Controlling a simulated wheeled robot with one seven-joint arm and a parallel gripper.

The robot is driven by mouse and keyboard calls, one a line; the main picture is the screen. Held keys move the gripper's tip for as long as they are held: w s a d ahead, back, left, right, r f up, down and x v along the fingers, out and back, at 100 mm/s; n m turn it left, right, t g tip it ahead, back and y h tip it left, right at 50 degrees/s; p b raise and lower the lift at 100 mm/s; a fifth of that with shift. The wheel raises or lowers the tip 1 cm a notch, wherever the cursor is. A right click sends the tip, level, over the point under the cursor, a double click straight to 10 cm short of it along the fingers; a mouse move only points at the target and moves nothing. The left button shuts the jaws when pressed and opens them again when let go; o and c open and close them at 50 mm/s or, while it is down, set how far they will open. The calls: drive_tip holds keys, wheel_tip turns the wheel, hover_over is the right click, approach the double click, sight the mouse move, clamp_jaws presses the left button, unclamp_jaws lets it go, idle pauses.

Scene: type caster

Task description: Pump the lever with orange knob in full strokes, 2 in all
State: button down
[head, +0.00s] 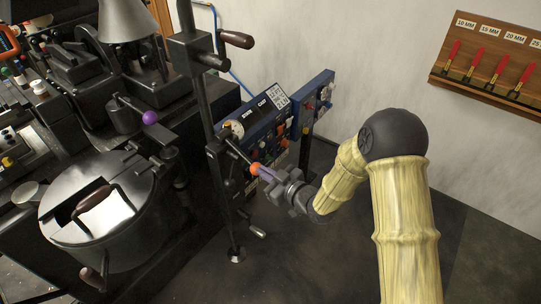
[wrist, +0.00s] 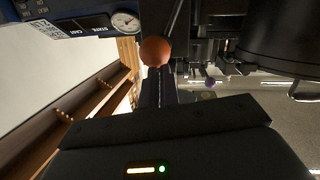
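The orange knob (head: 255,169) is at the lower right end of a thin dark lever (head: 239,153). The lever slopes down from its mount beside the tall black post. My gripper (head: 264,172) comes in from the right, with its fingertips at the knob. In the wrist view the knob (wrist: 155,51) is a round ball just beyond the tips of my fingers (wrist: 159,88). The fingers lie close together as one narrow dark strip and look shut. I cannot tell whether the tips touch the knob; no finger shows on either side of it.
A tall black post (head: 222,185) with crank handles stands left of my gripper. A blue-edged panel (head: 285,115) with a gauge is behind. A round drum (head: 100,210) and a purple-knobbed lever (head: 149,117) are left. Open floor lies below my arm.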

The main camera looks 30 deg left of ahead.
drive_tip(key=r+v, duration=0.2)
drive_tip(key=v, duration=1.1)
drive_tip(key=shift+s+a+r, duration=0.2)
drive_tip(key=shift+a+r, duration=0.15)
drive_tip(key=shift+r, duration=0.05)
drive_tip(key=w+d+r+m+t+h+p, duration=0.1)
drive_tip(key=w+d+r+m+h+p, duration=0.2)
drive_tip(key=d, duration=0.4)
drive_tip(key=w+d+r+m+t+h+p, duration=0.1)
drive_tip(key=d+m+h, duration=0.1)
drive_tip(key=d+h, duration=0.35)
drive_tip(key=w+d+r+m+t+h+p, duration=0.1)
drive_tip(key=w+d+m+h+p, duration=0.15)
drive_tip(key=d, duration=0.45)
drive_tip(key=s+d+r+m+g+h+p, duration=0.4)
drive_tip(key=s+d+r+m, duration=0.4)
drive_tip(key=s+d, duration=0.4)
drive_tip(key=shift+s+m+g+h+p, duration=0.3)
drive_tip(key=shift+s+m+g, duration=0.2)
drive_tip(key=shift+g, duration=0.2)
